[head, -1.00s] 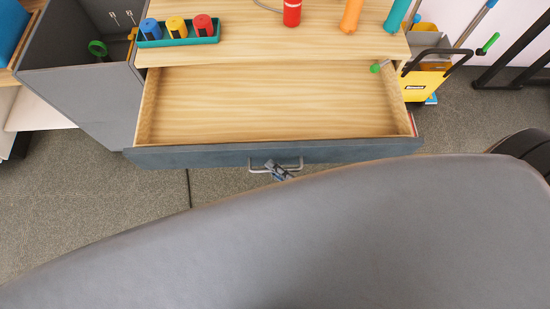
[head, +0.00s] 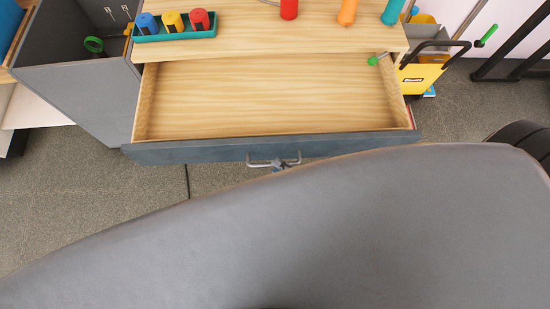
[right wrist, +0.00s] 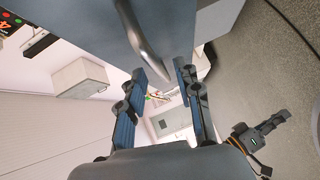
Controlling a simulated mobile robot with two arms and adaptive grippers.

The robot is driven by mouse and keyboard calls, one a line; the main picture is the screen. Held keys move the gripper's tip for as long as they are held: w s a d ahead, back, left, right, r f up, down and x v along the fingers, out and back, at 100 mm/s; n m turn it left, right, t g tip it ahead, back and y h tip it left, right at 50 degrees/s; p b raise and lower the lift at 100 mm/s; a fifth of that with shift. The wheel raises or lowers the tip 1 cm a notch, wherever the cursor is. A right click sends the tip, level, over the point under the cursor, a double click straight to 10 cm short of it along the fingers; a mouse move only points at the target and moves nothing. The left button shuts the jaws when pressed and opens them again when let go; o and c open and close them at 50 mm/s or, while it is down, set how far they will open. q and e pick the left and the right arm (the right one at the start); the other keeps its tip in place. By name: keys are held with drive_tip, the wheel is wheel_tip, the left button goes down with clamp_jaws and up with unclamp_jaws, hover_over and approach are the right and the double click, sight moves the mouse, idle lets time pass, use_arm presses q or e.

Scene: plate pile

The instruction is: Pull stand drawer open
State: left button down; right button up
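The stand drawer (head: 270,95) is pulled well out and empty inside, with a dark blue-grey front (head: 200,152). A curved metal handle (head: 256,163) sits at the middle of that front. My right gripper (head: 279,168) is just at the handle in the head view, mostly hidden by my own grey body. In the right wrist view its two fingers (right wrist: 160,75) are spread apart, and the handle (right wrist: 150,42) lies near the fingertips, not clamped. My left gripper is not seen in the head view.
The stand's top (head: 245,40) holds a teal tray (head: 175,36) of coloured pieces and several bottles. A grey cabinet (head: 80,75) stands at left, a yellow cart (head: 418,78) at right. Floor shows in front of the drawer at left.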

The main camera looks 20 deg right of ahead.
drive_tip(key=v, duration=0.9)
